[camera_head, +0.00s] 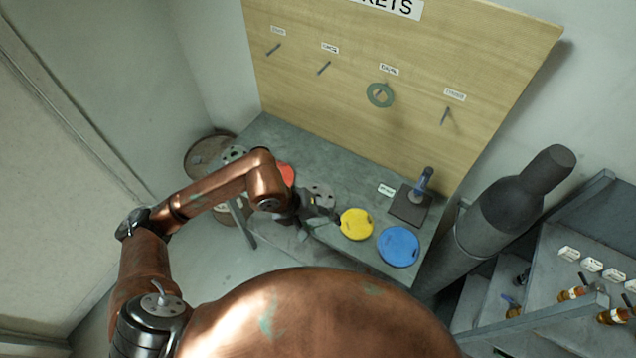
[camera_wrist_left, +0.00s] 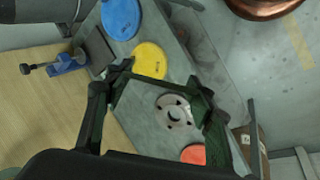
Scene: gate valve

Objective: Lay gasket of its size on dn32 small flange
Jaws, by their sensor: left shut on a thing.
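A grey flange (camera_wrist_left: 184,121) with bolt holes and a round centre opening lies on the bench between a yellow disc and a red disc. It also shows in the head view (camera_head: 321,190), partly behind my gripper. My left gripper (camera_head: 320,217) is low over the bench. In the left wrist view its fingers (camera_wrist_left: 166,84) are spread on a thin dark green piece that spans between them, seen nearly edge-on; it looks like a gasket. The held piece is above the flange and apart from it as far as I can tell. My right gripper is not in view. The flange's size marking is not readable.
The grey bench (camera_head: 300,150) also carries a yellow disc (camera_head: 356,224), a blue disc (camera_head: 398,246), a red disc (camera_head: 287,173) and a blue-handled tool on a dark plate (camera_head: 409,207). A green gasket (camera_head: 380,95) hangs on the wooden board (camera_head: 330,50). A grey cylinder (camera_head: 500,205) stands right.

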